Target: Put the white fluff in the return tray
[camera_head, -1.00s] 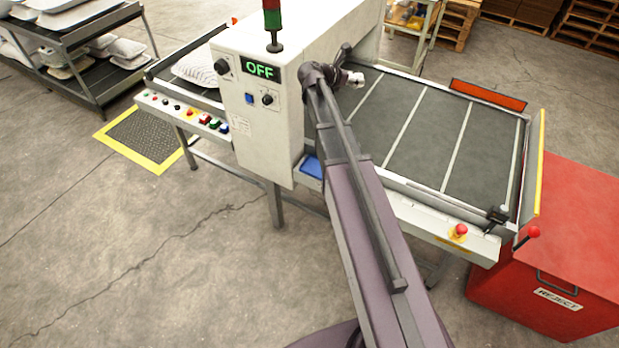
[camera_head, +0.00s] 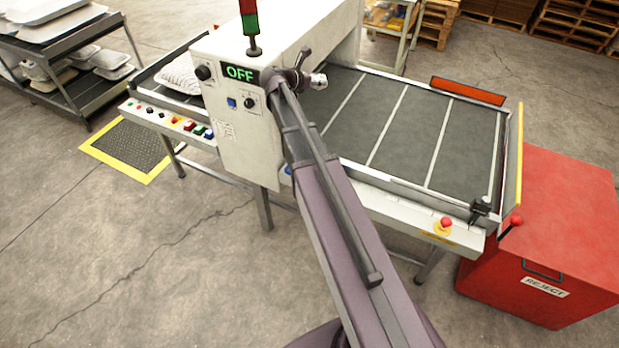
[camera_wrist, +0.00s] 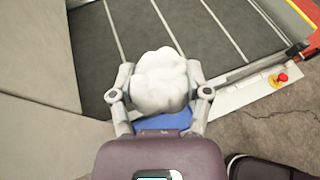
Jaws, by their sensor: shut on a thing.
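The white fluff (camera_wrist: 158,82) is a lumpy white ball between the two fingers of my gripper (camera_wrist: 160,88) in the wrist view. My gripper is shut on it and holds it over the near edge of the machine. A blue tray (camera_wrist: 163,123) lies below the fluff, partly hidden by my gripper; I cannot tell whether it is the return tray. In the head view only a sliver of blue (camera_head: 287,171) shows beside my arm. My gripper and the fluff are hidden there behind my arm.
The machine's white cabinet (camera_head: 235,125) reads OFF and stands left of my arm. The dark conveyor bed (camera_head: 410,130) with pale cross strips is empty. A red REJECT bin (camera_head: 545,230) stands at the right. A red stop button (camera_head: 446,222) sits on the front rail.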

